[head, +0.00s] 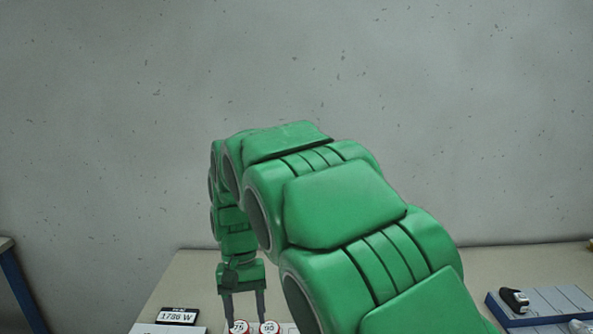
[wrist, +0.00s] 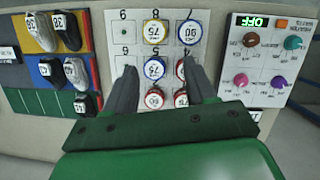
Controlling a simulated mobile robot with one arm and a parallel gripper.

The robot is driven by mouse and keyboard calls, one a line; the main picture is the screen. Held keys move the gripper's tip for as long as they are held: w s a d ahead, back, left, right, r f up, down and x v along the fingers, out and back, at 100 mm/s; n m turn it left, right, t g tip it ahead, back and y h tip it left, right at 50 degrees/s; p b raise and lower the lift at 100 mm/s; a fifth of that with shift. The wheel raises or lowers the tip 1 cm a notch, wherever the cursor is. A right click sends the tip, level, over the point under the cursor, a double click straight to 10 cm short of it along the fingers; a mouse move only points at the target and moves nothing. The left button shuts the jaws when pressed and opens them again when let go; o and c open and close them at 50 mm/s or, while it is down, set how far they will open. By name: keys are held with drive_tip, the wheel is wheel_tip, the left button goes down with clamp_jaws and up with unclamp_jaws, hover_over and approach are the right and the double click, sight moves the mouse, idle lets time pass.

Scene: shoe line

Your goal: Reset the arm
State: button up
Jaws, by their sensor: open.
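My arm is green and reaches forward over the table (head: 190,275), bending down at its far end in the head view. My gripper (head: 244,303) points down with its two dark fingers apart. In the wrist view my gripper (wrist: 160,85) is open with nothing between the fingertips. The fingers are above a light numbered board (wrist: 125,50) that holds several round discs. The upper row has a yellow-rimmed disc (wrist: 156,32) and a blue-rimmed disc (wrist: 188,32). My fingers partly hide the lower part of the board, including some red-rimmed discs.
In the wrist view, a panel (wrist: 270,55) with several knobs and a green-lit display is on the right. Small shoes (wrist: 75,75) lie on a coloured rack at left. In the head view, a display (head: 178,316) reads 1786 W. A blue-edged tray (head: 495,310) stands at right.

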drive_tip(key=s+d+r+m+t, duration=0.1)
drive_tip(key=s+d+r, duration=0.1)
drive_tip(key=s+d, duration=0.75)
drive_tip(key=s+d+r+m, duration=0.1)
drive_tip(key=s+d+r, duration=0.2)
drive_tip(key=s+d, duration=0.65)
drive_tip(key=s+d+f, duration=0.2)
drive_tip(key=s+d, duration=0.4)
drive_tip(key=s, duration=0.1)
drive_tip(key=shift+s+d+f+y, duration=0.25)
drive_tip(key=shift+s+f+y, duration=0.1)
drive_tip(key=shift+f+y, duration=0.05)
idle(0.6)
